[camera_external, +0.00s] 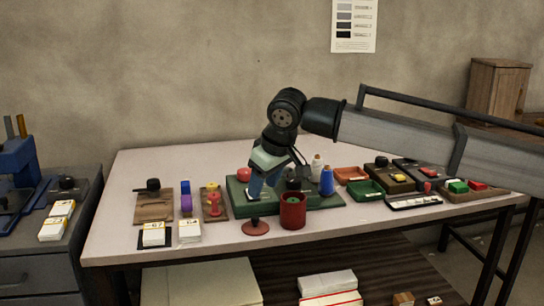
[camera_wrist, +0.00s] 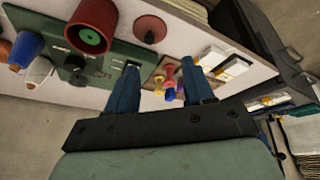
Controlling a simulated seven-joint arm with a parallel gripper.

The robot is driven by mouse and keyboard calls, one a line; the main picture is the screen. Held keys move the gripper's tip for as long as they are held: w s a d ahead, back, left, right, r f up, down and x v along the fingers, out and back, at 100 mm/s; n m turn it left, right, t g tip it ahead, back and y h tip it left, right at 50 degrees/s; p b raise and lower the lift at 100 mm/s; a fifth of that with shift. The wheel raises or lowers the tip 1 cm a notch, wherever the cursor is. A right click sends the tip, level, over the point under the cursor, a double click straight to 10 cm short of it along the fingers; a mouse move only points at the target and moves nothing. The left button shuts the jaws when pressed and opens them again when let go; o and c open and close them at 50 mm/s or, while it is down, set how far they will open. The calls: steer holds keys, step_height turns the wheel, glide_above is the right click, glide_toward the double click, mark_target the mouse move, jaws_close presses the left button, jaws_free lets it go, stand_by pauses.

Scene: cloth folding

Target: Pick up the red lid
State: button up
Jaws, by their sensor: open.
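The red lid (camera_external: 256,229) is a flat reddish disc with a small dark knob, lying on the white table near its front edge. In the wrist view the lid (camera_wrist: 151,23) shows beyond the fingertips, near the top. My gripper (camera_external: 255,190) points down above and slightly behind the lid, apart from it. In the wrist view my gripper (camera_wrist: 160,72) has its two blue fingers spread with nothing held between them. The red pot (camera_external: 293,214) stands upright and open just right of the lid; it also shows in the wrist view (camera_wrist: 92,25).
A green board (camera_external: 325,200) with bottles (camera_external: 327,181) lies behind the pot. Left of the lid are a pink and yellow piece (camera_external: 213,203) and white card stacks (camera_external: 189,231). Trays (camera_external: 366,190) fill the right side. Some bare table lies around the lid.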

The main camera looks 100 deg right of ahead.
mark_target(255, 218)
steer(key=d+f+m, duration=0.2)
steer(key=f, duration=0.2)
steer(key=d+f+m, duration=0.2)
steer(key=f, duration=0.2)
steer(key=w+d+f+m+g, duration=0.1)
steer(key=d+f, duration=0.2)
steer(key=f, duration=0.1)
steer(key=shift+f+m, duration=0.35)
steer(key=shift+m, duration=0.05)
stand_by(0.4)
steer(key=shift+s, duration=0.1)
steer(key=shift+c, duration=0.2)
jaws_close()
